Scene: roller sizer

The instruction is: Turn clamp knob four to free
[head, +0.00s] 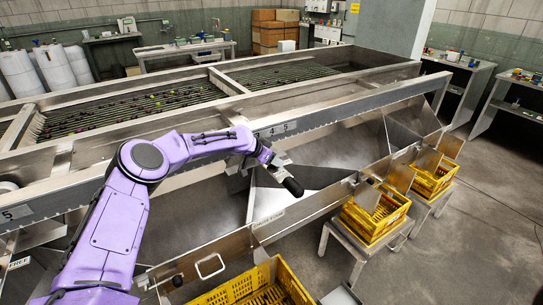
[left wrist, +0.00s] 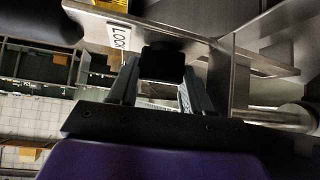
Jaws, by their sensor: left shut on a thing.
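A dark, block-like clamp knob (left wrist: 162,62) sits between the fingers of my left gripper (left wrist: 160,85) in the left wrist view. The fingers press on it from both sides. A white label reading LOCK (left wrist: 118,37) is on the metal plate just left of the knob. In the head view my left gripper (head: 280,168) is over the chute at the sizer's front side, below the rail. A dark rounded end (head: 293,187) shows at its tip. The knob's pointing direction cannot be made out. My right gripper is not in view.
The metal sizer (head: 345,95) fills the middle, with a numbered rail (head: 275,130). Yellow crates (head: 375,213) stand on low stands along its front, another crate (head: 255,287) at the bottom. Another dark knob (head: 177,281) is at lower left. Floor at right is clear.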

